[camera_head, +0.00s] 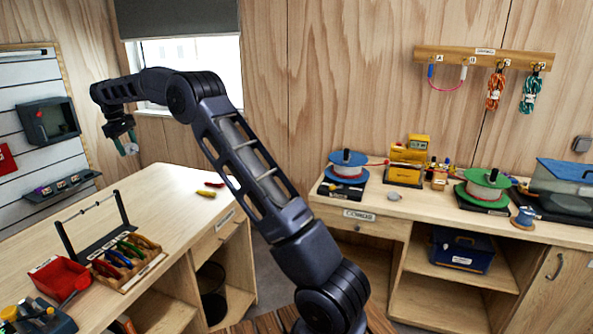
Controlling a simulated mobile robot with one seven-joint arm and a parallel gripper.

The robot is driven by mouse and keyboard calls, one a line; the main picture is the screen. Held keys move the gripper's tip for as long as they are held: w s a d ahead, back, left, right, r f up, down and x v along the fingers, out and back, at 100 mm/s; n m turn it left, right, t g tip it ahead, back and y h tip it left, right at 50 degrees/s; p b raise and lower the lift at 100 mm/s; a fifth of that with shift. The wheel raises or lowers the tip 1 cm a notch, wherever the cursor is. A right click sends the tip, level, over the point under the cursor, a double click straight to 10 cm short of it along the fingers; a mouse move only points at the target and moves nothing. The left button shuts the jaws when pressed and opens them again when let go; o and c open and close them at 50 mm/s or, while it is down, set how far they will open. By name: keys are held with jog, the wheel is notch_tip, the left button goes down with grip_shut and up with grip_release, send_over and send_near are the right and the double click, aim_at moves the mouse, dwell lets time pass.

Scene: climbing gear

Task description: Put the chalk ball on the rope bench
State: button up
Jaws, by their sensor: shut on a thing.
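My gripper (126,138) hangs at the upper left, pointing down, above the far end of the left bench and near the slatted wall. It is shut on a small pale thing (131,149), which looks like the chalk ball; the fingers partly hide it. The right bench (430,213) carries cord spools and looks like the rope bench, though its label is too small to read. A small grey round thing (394,196) lies near its front edge. My gripper is far to the left of this bench.
A blue spool (348,163), yellow devices (406,165), a green spool (487,185) and a clear blue-lidded box (565,178) stand on the right bench. The left bench (175,196) holds a rack, a red bin (60,278) and a tray of coloured tools (125,262).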

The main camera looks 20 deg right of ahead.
jog(key=w+d+m, duration=0.1)
jog(key=w+d, duration=0.2)
jog(key=d, duration=1.2)
jog(key=w+d+m, duration=0.2)
jog(key=w+d, duration=0.2)
jog(key=d, duration=1)
jog(key=w+d+m, duration=0.1)
jog(key=w+d, duration=0.2)
jog(key=d, duration=1.2)
jog(key=s+d+m+g, duration=0.15)
jog(key=s+d, duration=0.35)
jog(key=d, duration=1.4)
jog(key=s+d+m, duration=0.3)
jog(key=s+d, duration=0.3)
jog(key=d, duration=1.3)
jog(key=m, duration=0.5)
send_over(422, 204)
jog(key=shift+g+h, duration=0.35)
jog(key=shift+h, duration=0.05)
jog(key=f, duration=3.1)
jog(key=shift+w+a, duration=0.1)
jog(key=shift+w, duration=0.1)
